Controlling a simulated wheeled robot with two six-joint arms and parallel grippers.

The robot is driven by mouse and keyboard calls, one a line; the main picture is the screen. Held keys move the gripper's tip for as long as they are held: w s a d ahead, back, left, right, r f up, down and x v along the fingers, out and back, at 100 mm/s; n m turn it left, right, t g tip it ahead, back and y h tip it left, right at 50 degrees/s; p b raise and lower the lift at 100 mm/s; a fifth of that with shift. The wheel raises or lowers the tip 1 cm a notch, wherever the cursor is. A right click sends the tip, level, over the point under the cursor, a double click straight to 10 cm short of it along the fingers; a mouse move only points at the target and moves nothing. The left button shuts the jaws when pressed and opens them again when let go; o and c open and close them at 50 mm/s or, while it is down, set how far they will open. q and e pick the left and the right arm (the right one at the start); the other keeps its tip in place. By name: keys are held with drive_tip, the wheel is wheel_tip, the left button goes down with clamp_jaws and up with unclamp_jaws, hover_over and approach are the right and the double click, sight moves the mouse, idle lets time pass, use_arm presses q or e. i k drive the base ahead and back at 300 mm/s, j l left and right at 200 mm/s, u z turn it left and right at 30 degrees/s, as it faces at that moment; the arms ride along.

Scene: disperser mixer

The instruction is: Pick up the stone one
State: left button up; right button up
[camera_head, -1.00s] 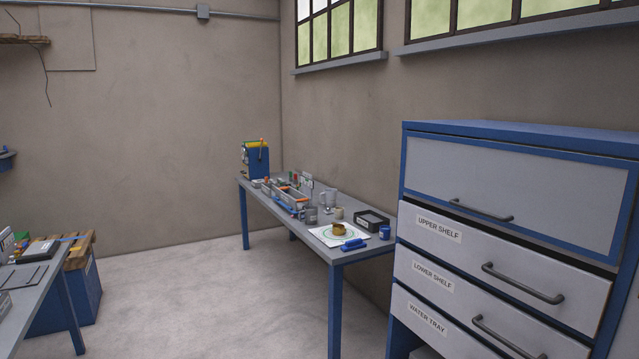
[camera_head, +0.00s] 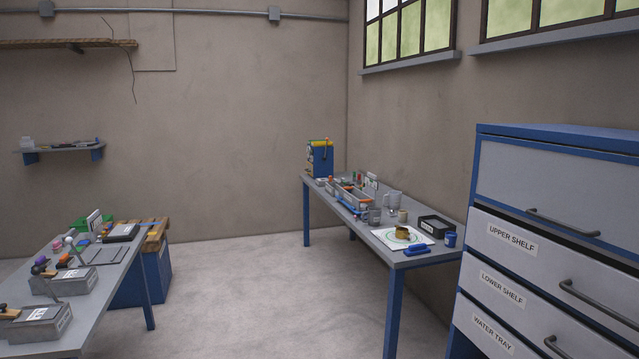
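Nothing in view can be surely told as the stone one at this size. On the far table (camera_head: 440,255) stand a grey mug (camera_head: 374,215), a small beige cup (camera_head: 403,216), a clear jug (camera_head: 392,199) and a dark blue cup (camera_head: 450,239). A yellow-brown round piece (camera_head: 402,232) sits on a white sheet (camera_head: 420,241) with a green ring. A blue tool (camera_head: 417,251) lies at the sheet's front edge. Neither of my grippers is in view.
A near table (camera_head: 95,290) at left holds grey boxes and small tools. A blue cabinet (camera_head: 560,133) with labelled drawers stands at right. A wall shelf (camera_head: 60,148) is at left. A black tray (camera_head: 436,226) is on the far table. The floor (camera_head: 255,290) between is clear.

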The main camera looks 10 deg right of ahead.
sight(65, 261)
drive_tip(key=i+j, duration=0.15)
drive_tip(key=i, duration=2.05)
drive_tip(key=i+l, duration=0.1)
drive_tip(key=i, duration=0.8)
drive_tip(key=i+l+u, duration=0.1)
drive_tip(key=i, duration=0.75)
drive_tip(key=i+u, duration=0.3)
drive_tip(key=i, duration=0.2)
drive_tip(key=i+l+u, duration=0.1)
drive_tip(key=i+u, duration=0.25)
drive_tip(key=i+j+u, duration=0.1)
drive_tip(key=i+u, duration=0.6)
drive_tip(key=u, duration=0.2)
drive_tip(key=i+j+u, duration=0.2)
drive_tip(key=i, duration=0.35)
